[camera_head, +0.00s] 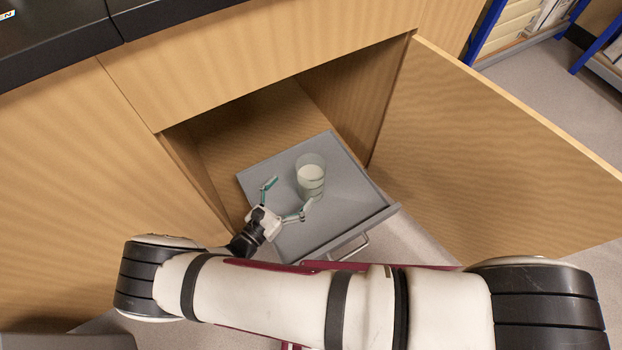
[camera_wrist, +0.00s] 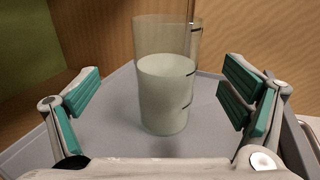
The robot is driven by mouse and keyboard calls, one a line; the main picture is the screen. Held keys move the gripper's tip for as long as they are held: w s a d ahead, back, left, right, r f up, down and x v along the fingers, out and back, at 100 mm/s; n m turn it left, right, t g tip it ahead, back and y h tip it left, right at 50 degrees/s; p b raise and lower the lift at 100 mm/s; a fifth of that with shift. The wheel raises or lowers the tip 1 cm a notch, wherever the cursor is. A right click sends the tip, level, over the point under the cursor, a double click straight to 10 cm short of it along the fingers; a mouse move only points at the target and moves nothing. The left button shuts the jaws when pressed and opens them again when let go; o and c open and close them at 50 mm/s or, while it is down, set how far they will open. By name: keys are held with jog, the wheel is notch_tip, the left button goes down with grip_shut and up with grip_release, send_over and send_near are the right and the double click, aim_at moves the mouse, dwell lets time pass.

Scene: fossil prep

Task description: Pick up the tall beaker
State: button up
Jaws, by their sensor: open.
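The tall beaker (camera_head: 310,178) is clear glass with a pale whitish filling and dark marks on its side. It stands upright on a grey pull-out drawer (camera_head: 345,205) inside an open wooden cabinet. My gripper (camera_head: 289,200) is open and empty, just short of the beaker, with its fingers pointing toward it. In the wrist view the beaker (camera_wrist: 165,85) stands between and beyond the two green-padded fingers (camera_wrist: 162,100), touching neither. The beaker's base shows in the wrist view, and nothing hides it there.
The cabinet door (camera_head: 480,150) stands open on the right. The cabinet's left side wall (camera_head: 195,170) is close to my gripper. The drawer has a raised front edge and a metal handle (camera_head: 349,248). No other object stands on the drawer. A dark countertop (camera_head: 60,45) lies above.

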aim_at(319, 164)
jog(key=x, duration=0.3)
jog(key=shift+s+d+b+x, duration=0.15)
jog(key=shift+b+x, duration=0.15)
jog(key=shift+x, duration=0.55)
jog(key=shift+d+b+x, duration=0.1)
jog(key=shift+b+x, duration=0.25)
jog(key=shift+x, duration=0.5)
jog(key=shift+s+d+b+x, duration=0.15)
jog(key=shift+b+x, duration=0.15)
jog(key=shift+x, duration=0.55)
jog(key=shift+c, duration=0.4)
jog(key=c, duration=1.3)
